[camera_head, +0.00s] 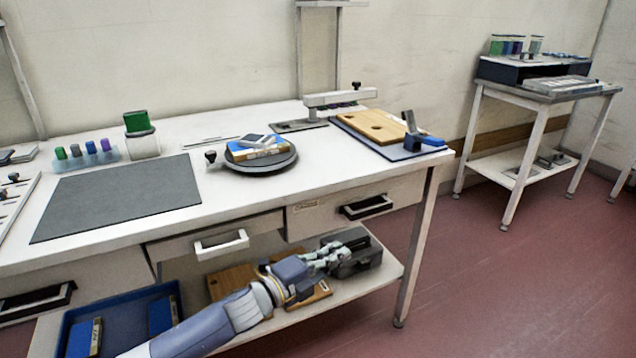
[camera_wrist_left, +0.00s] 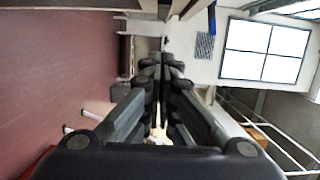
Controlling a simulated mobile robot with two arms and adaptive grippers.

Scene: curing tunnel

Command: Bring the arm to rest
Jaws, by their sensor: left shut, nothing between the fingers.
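My left arm comes in from the bottom left of the head view, in front of the workbench (camera_head: 145,240). My left gripper (camera_head: 345,251) is in front of the bench, below its drawers, and overlaps the dark box on the lower shelf in the picture. I cannot tell whether it touches the box. In the left wrist view the gripper (camera_wrist_left: 162,62) has its fingers together, with nothing held between them. My right gripper is not in either view.
The lower shelf (camera_head: 385,277) carries a dark box (camera_head: 362,262), wooden boards and a blue tray (camera_head: 65,318). Drawer handles (camera_head: 222,243) stick out above my arm. A side table (camera_head: 520,97) stands at the right. The red floor (camera_head: 470,290) between is clear.

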